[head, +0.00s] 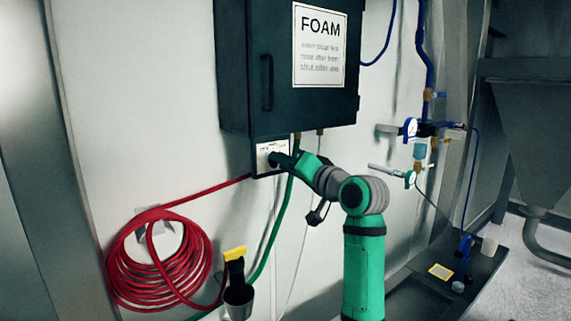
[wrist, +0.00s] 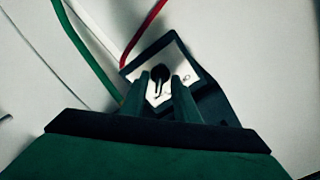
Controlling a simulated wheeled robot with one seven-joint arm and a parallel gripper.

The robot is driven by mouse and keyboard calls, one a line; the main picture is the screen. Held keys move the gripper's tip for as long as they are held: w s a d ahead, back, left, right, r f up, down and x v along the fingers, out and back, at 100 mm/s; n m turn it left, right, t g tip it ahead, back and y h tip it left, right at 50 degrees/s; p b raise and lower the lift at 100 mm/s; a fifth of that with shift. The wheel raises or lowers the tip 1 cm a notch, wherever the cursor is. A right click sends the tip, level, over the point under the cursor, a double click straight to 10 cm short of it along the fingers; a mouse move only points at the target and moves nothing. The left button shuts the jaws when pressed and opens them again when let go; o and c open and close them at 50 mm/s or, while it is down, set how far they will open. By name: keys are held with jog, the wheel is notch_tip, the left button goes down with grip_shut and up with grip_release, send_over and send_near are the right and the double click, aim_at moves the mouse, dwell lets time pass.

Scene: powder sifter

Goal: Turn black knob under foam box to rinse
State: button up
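The dark foam box (head: 245,75) hangs on the wall, with a white FOAM sign on its door. Under it is a small panel with a white face (head: 265,148); the face also shows in the wrist view (wrist: 172,62). The black knob (wrist: 160,73) sits on this face, and my gripper hides it in the head view. My gripper (head: 277,160) is at the panel. In the wrist view its two fingers (wrist: 160,80) stand apart, with the knob seen between their tips. I cannot tell whether they touch it.
A coiled red hose (head: 160,270) hangs on the wall at left. A green hose (head: 275,230) runs down beside my arm. A black holder with a yellow-topped tool (head: 235,270) is below. Blue pipes and a gauge (head: 410,128) are at right, above a dark ledge (head: 425,295).

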jog(key=shift+w+a, duration=0.1)
grip_shut()
jog(key=shift+n, duration=4.3)
